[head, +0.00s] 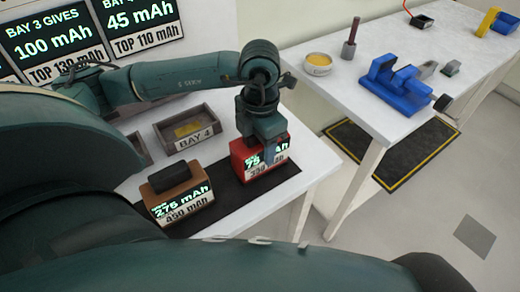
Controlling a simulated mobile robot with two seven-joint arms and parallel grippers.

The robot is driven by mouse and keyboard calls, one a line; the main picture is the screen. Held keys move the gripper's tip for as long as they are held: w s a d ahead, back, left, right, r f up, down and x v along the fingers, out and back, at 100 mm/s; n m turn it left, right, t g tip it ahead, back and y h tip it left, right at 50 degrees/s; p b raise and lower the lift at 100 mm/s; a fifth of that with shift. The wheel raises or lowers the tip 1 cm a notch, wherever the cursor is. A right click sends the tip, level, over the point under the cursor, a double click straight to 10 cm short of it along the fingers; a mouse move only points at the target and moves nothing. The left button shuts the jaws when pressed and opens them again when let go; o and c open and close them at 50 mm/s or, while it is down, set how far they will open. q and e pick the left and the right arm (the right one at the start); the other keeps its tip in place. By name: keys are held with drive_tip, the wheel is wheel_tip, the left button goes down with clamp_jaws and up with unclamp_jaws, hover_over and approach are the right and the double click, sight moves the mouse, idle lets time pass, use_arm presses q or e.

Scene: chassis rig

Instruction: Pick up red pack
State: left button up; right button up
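The red pack (240,168) stands on a black mat near the table's corner. Its display reads 75 mAh, with a partly covered label below. My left gripper (268,153) reaches down onto the pack's top from above, and one finger overlaps its front face. The gripper hides the top of the pack, so I cannot tell whether the fingers are closed on it. My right gripper is not in view.
A brown pack (178,195) reading 275 mAh stands left of the red pack. A grey BAY 4 tray (173,135) lies behind them. A second table (340,92) holds a blue vise (395,88) and a round tin (318,63). A floor gap separates the tables.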

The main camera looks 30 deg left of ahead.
use_arm(q)
drive_tip(key=c, duration=0.8)
drive_tip(key=shift+r, duration=0.1)
